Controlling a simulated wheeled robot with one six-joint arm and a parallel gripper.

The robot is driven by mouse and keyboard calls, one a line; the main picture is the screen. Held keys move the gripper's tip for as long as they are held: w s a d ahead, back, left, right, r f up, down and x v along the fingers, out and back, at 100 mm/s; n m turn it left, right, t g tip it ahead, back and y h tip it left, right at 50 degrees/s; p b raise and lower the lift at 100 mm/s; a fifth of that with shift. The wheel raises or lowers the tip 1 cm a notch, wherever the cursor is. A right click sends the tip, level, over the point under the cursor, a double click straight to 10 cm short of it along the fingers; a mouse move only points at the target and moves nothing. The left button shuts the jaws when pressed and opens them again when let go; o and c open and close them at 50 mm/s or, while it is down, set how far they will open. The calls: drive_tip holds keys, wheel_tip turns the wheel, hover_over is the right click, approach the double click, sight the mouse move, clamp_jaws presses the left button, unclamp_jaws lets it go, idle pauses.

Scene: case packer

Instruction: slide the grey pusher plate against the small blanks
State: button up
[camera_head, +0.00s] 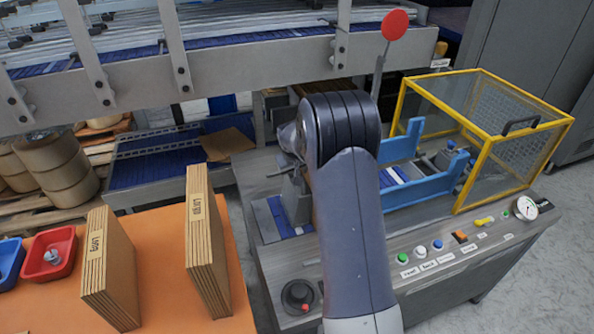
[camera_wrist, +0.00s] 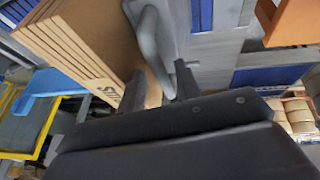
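In the wrist view the small blanks (camera_wrist: 75,42) are a stack of upright brown cardboard sheets, with a partly hidden "SM" label on the edge. The grey pusher plate (camera_wrist: 152,38), with a rounded raised part, stands right beside the stack's face; I cannot tell if they touch. My gripper (camera_wrist: 160,86) has its two dark fingers apart, with the lower end of the grey part and a strip of brown between them. Brown shows between the left finger and the grey part, so I see no closed grip. In the head view my arm hides the gripper and the small blanks.
A yellow-framed guard (camera_head: 490,135) and blue rails (camera_head: 425,187) are right of my arm. Buttons (camera_head: 421,250) line the front panel. A red disc (camera_head: 395,25) rises behind my arm.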

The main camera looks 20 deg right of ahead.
drive_tip(key=shift+o, duration=0.3)
drive_tip(key=shift+r, duration=0.15)
drive_tip(key=b+v, duration=0.2)
drive_tip(key=v, duration=0.8)
drive_tip(key=shift+s+r, duration=0.15)
drive_tip(key=shift+r, duration=0.1)
drive_tip(key=p+x, duration=0.2)
drive_tip(key=x, duration=0.8)
drive_tip(key=shift+f, duration=0.4)
drive_tip(key=shift+a, duration=0.4)
drive_tip(key=shift+a, duration=0.1)
